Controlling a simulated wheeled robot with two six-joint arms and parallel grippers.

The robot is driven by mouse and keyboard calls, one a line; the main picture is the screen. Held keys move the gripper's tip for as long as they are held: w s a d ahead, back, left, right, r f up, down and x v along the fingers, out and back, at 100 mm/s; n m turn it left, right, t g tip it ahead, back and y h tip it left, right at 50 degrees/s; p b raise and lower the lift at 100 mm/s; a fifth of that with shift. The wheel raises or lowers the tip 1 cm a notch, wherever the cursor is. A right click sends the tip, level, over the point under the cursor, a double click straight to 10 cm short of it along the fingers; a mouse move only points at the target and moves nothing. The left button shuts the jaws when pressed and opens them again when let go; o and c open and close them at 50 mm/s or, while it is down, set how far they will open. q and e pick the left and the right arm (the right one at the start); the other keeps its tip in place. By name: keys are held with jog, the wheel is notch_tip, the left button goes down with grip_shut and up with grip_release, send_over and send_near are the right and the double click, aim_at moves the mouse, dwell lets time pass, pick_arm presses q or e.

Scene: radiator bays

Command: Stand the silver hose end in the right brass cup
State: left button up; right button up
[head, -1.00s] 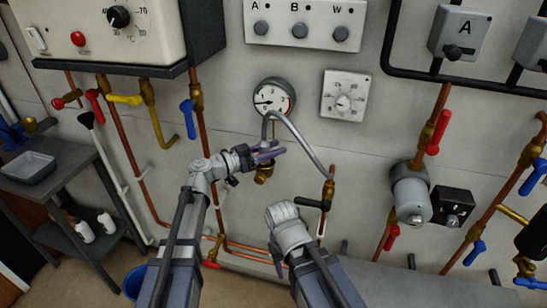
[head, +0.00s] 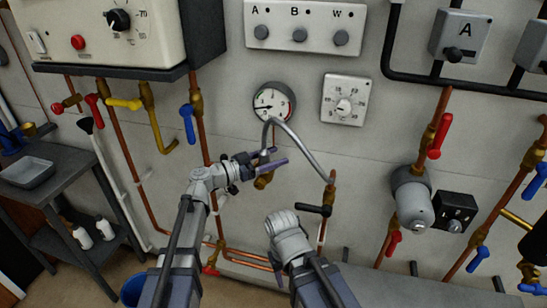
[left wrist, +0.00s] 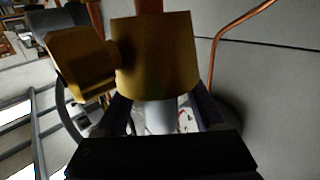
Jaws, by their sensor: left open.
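The silver hose (head: 299,141) arcs from a brass fitting on the right down to its free end at my left gripper (head: 268,161). That gripper is open, its fingers spread about the hose end. A brass cup (head: 263,181) sits just below the fingers, partly hidden by them. In the left wrist view the cup (left wrist: 155,55) is large, and the pale hose end (left wrist: 159,115) runs to its rim between the dark fingers. The end appears to stand in the cup; its tip is hidden. My right arm shows at bottom centre, but its fingers are not visible.
A pressure gauge (head: 274,102) and a white dial (head: 345,98) are on the wall above. A black-handled valve (head: 313,209) lies right of the cup. A brass side fitting (left wrist: 80,65) adjoins the cup in the left wrist view. A grey cart (head: 62,190) stands at left.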

pick_arm(q)
jog(key=shift+r, duration=0.15)
jog(key=shift+r+p, duration=0.45)
jog(key=shift+p, duration=0.15)
jog(key=v, duration=1.2)
jog(key=shift+f, duration=0.3)
